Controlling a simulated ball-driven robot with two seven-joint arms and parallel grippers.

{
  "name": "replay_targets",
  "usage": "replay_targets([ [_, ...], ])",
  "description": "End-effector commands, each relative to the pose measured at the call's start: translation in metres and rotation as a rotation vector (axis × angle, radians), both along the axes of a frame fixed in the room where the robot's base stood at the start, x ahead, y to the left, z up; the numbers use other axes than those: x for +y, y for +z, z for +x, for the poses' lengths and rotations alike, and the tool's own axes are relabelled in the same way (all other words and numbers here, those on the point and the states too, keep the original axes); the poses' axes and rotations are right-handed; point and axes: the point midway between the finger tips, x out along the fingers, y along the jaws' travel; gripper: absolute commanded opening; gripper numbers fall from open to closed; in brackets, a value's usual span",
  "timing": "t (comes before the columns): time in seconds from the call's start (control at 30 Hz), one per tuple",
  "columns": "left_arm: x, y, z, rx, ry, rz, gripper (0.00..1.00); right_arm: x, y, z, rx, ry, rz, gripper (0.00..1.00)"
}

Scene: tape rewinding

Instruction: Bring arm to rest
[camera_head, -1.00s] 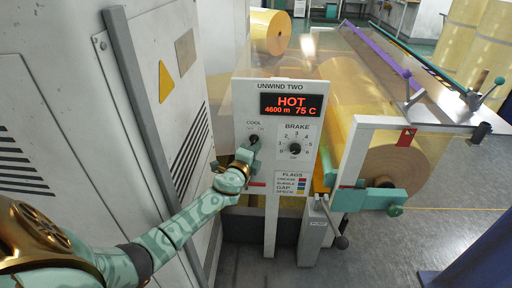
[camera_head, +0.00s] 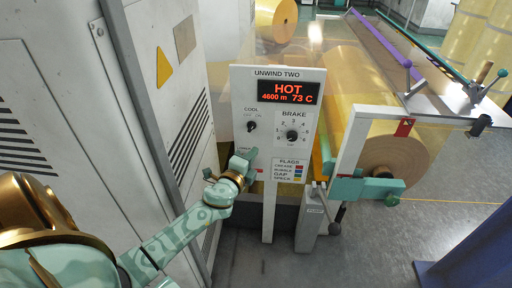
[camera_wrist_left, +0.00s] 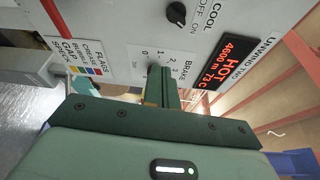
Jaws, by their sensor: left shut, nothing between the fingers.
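My left gripper (camera_head: 243,162) is shut and empty, below the black COOL knob (camera_head: 251,126) on the white UNWIND TWO panel (camera_head: 262,200). The knob stands clear of the fingers. My left arm reaches up from the lower left. In the left wrist view the shut fingers (camera_wrist_left: 163,84) show in front of the panel and hide most of the BRAKE dial. The COOL knob also shows there (camera_wrist_left: 177,14). The red display (camera_head: 288,92) reads HOT, 4600 m, 73 C. My right gripper is out of view.
A grey cabinet (camera_head: 80,90) stands close on the left of my left arm. Right of the panel are a large yellow film roll (camera_head: 395,158), a teal bracket (camera_head: 365,189) and a lever (camera_head: 337,215). A blue post (camera_head: 470,250) stands at lower right, with open floor between.

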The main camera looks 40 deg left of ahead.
Motion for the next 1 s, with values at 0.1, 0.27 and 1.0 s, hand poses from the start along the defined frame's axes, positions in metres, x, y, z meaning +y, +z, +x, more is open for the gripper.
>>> replay_targets([
  [0.1, -0.001, 0.0, -0.004, 0.0, 0.001, 0.0, 0.0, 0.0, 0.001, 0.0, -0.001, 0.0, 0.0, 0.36],
  [0.27, -0.001, 0.0, -0.004, 0.0, 0.0, 0.0, 0.0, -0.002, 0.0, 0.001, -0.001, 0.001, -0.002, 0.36],
  [1.0, -0.002, -0.194, -0.072, 0.346, 0.149, -0.552, 0.0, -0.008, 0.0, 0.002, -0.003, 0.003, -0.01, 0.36],
])
